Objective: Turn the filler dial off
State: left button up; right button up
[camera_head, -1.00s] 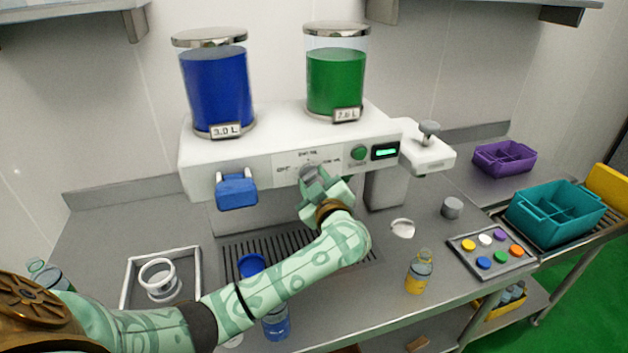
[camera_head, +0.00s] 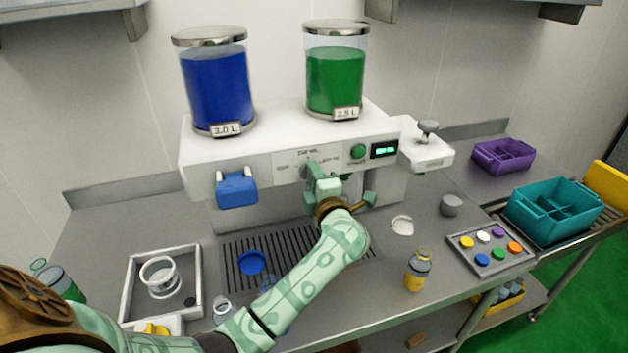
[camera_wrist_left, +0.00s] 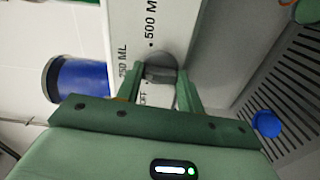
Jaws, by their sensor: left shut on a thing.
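The filler dial (camera_wrist_left: 160,75) is a grey knob on the white front panel of the filler machine (camera_head: 250,155). In the left wrist view it sits between the two green fingers, with printed OFF, 250 ML and 500 ML marks around it. My left gripper (camera_head: 318,180) is at the panel and shut on the dial. In the head view the gripper mostly covers the dial, and I cannot tell its exact setting. My right gripper is not in view.
Blue (camera_head: 216,90) and green (camera_head: 335,80) tanks stand on the machine. A blue spout block (camera_head: 237,190) sticks out left of the dial. A yellowish bottle (camera_head: 417,272) and a tray of coloured caps (camera_head: 490,268) stand to the right. A drip grate (camera_head: 240,275) lies below.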

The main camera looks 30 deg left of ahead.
pick_arm(q)
jog(key=n+b, duration=0.4)
jog(key=n, duration=0.6)
jog(key=shift+n+b, duration=0.3)
jog(key=shift+b, duration=0.05)
jog(key=shift+r+n+b, duration=0.1)
jog(key=shift+n+b, duration=0.5)
jog(key=shift+n, duration=0.5)
jog(key=o, duration=1)
jog(key=shift+a, duration=0.1)
jog(key=shift+w+a, duration=0.1)
